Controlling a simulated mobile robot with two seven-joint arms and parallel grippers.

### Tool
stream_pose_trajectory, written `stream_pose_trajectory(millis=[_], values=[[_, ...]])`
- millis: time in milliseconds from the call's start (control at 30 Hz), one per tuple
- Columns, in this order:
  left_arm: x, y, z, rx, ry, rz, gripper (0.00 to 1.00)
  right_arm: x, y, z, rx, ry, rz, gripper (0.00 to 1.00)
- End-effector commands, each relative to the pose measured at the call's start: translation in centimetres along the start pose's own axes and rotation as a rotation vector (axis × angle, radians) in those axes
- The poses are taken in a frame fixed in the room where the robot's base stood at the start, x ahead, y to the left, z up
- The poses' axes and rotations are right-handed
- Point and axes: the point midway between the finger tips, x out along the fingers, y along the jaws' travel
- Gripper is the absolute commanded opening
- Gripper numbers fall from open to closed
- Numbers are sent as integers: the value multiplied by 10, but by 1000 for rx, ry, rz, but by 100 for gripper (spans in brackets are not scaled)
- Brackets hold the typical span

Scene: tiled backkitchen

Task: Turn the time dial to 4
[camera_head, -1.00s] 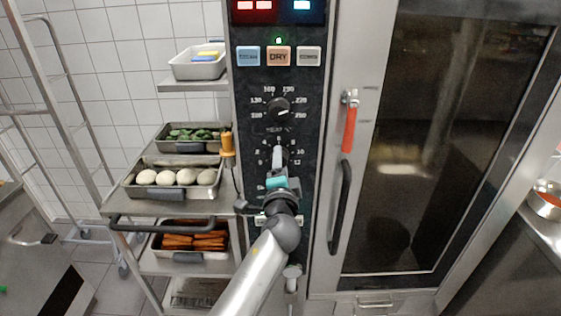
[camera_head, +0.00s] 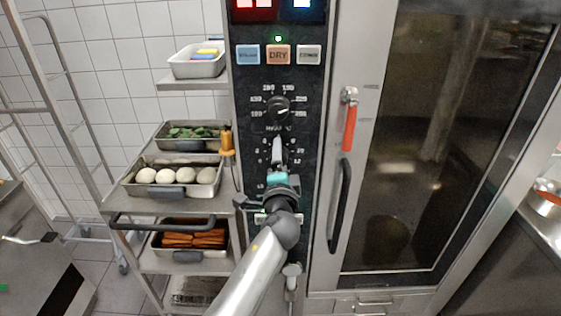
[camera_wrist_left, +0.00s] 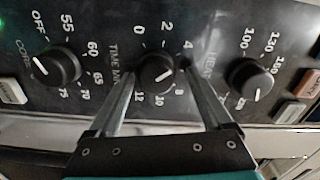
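The time dial (camera_wrist_left: 157,75) is a round black knob on the oven's black control panel, with numbers around it. Its white mark points to the lower right of the wrist picture; the exact number is hard to read. My left gripper (camera_wrist_left: 157,70) has one finger on each side of the dial, with small gaps showing. In the head view, my left gripper (camera_head: 277,145) is in front of the dial and hides most of it. The 4 is printed above and right of the dial in the wrist view. My right gripper is not in view.
The heat dial (camera_wrist_left: 250,80) and core dial (camera_wrist_left: 57,67) flank the time dial in the wrist view. The oven door has a red-handled latch (camera_head: 349,125) and a black handle (camera_head: 340,205). A rack with food trays (camera_head: 172,190) stands left of the panel.

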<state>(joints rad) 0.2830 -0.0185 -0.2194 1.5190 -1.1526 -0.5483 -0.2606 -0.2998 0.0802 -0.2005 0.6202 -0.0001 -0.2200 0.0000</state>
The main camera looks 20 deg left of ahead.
Motion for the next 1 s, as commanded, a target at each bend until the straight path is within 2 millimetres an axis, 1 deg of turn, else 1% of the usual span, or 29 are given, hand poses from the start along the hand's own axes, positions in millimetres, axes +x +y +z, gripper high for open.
stream_pose_trajectory(millis=[267, 367, 467, 667, 1000], values=[[-2, 3, 0, 0, 0, 6, 84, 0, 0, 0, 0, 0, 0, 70], [-8, 4, 0, -1, 0, 7, 84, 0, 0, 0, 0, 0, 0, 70], [-20, 4, 0, -1, 0, 8, 84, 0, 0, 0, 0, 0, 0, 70], [-54, 4, 0, -2, -1, 8, 84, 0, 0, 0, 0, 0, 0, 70], [-118, 4, 0, -1, -1, 8, 84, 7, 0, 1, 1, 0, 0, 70]])
